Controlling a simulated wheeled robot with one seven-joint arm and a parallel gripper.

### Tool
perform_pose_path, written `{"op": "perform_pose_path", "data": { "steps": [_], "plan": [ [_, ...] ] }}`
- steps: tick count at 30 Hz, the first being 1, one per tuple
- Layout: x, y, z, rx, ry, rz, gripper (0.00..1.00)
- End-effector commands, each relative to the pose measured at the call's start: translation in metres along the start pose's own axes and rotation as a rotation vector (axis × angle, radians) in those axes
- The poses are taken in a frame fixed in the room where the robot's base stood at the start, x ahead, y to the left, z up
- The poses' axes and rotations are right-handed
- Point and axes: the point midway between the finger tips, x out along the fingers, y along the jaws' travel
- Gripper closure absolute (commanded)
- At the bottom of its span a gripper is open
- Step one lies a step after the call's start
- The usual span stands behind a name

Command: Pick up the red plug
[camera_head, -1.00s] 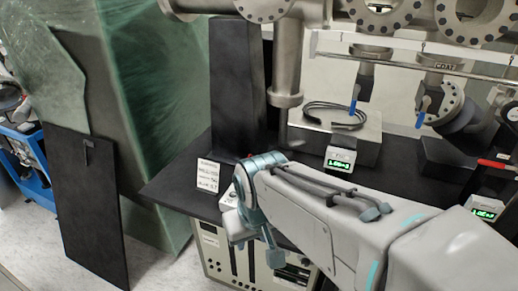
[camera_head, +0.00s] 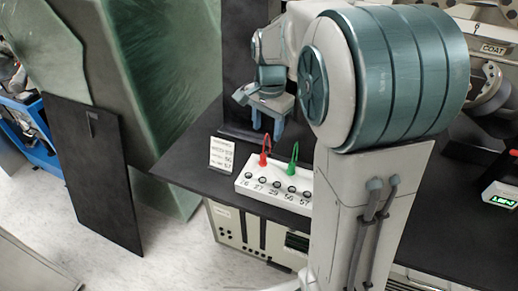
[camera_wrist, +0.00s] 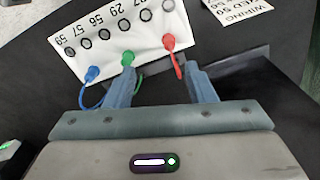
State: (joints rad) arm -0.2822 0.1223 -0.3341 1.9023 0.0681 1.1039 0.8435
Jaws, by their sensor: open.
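The red plug (camera_head: 265,152) stands in a white numbered socket block (camera_head: 243,183) on the black table, with a green plug (camera_head: 293,160) to its right. My gripper (camera_head: 267,132) is above and behind the block, fingers pointing down, open and empty. In the wrist view the red plug (camera_wrist: 169,43) shows just beyond the gap between my fingertips (camera_wrist: 160,72), nearer the right finger. The green plug (camera_wrist: 127,57) is by the left finger's tip, and a blue plug (camera_wrist: 92,74) is farther left. The blue plug is hidden in the head view behind my arm.
A small white printed card (camera_head: 222,155) stands left of the block. A dark upright panel rises behind my gripper. A small box with a green display (camera_head: 501,194) sits at the right. The table's left edge and the floor lie to the left.

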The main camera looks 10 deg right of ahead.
Motion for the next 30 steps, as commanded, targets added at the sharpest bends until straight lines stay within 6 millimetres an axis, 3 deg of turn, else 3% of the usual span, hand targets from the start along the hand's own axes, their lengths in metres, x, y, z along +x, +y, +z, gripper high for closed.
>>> {"op": "perform_pose_path", "data": {
  "steps": [7,18,26,30],
  "plan": [
    [0.008,-0.018,-0.010,0.100,0.002,0.032,0.50],
    [0.075,-0.016,-0.010,0.098,0.003,0.033,0.50],
    [0.094,-0.016,-0.010,0.099,0.003,0.032,0.50],
    [0.113,-0.017,-0.010,0.100,0.002,0.034,0.50]
  ]
}}
